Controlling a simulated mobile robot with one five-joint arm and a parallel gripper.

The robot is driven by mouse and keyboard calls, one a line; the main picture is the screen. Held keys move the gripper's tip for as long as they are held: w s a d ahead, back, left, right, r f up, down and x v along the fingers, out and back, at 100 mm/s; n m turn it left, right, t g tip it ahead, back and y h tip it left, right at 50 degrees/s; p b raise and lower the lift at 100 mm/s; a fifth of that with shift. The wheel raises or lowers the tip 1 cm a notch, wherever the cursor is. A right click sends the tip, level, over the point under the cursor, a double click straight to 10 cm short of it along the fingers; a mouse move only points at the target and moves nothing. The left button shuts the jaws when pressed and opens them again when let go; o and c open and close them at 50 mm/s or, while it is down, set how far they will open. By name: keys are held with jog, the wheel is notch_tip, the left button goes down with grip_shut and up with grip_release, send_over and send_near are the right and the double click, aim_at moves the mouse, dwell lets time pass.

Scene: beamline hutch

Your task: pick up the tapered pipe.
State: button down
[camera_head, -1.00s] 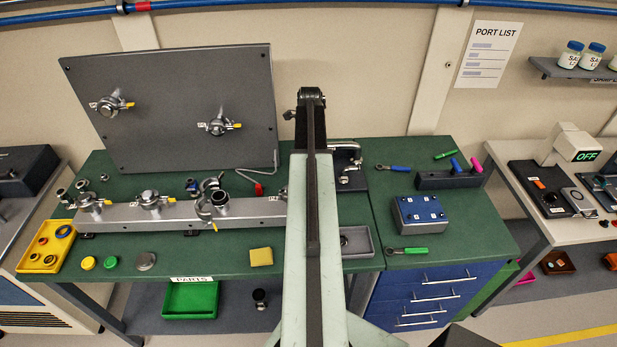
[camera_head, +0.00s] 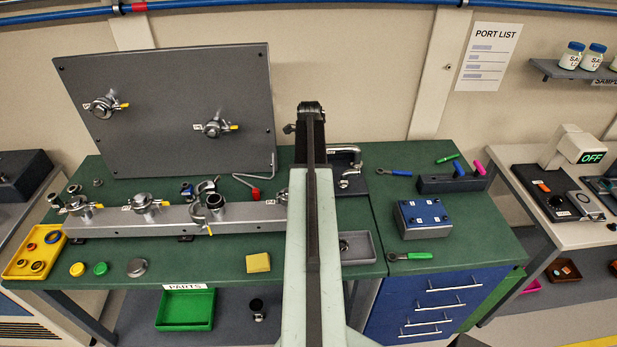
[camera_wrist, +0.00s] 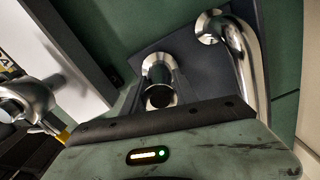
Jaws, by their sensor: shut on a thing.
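A short shiny metal pipe with a wide flange and a dark round open end, seemingly the tapered pipe (camera_wrist: 158,72), shows in the wrist view just past the dark front edge of my gripper (camera_wrist: 158,112). In the head view my arm hides the gripper and the pipe.
A chrome bent pipe (camera_wrist: 244,60) rises close on the right. A grey tray (camera_head: 373,255), blue box (camera_head: 422,222) and upright panel (camera_head: 160,150) share the green bench (camera_head: 215,265).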

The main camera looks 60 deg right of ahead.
notch_tip(320, 180, up, 10)
jog(key=p, duration=1)
jog(key=shift+r, duration=0.15)
jog(key=shift+f, duration=0.2)
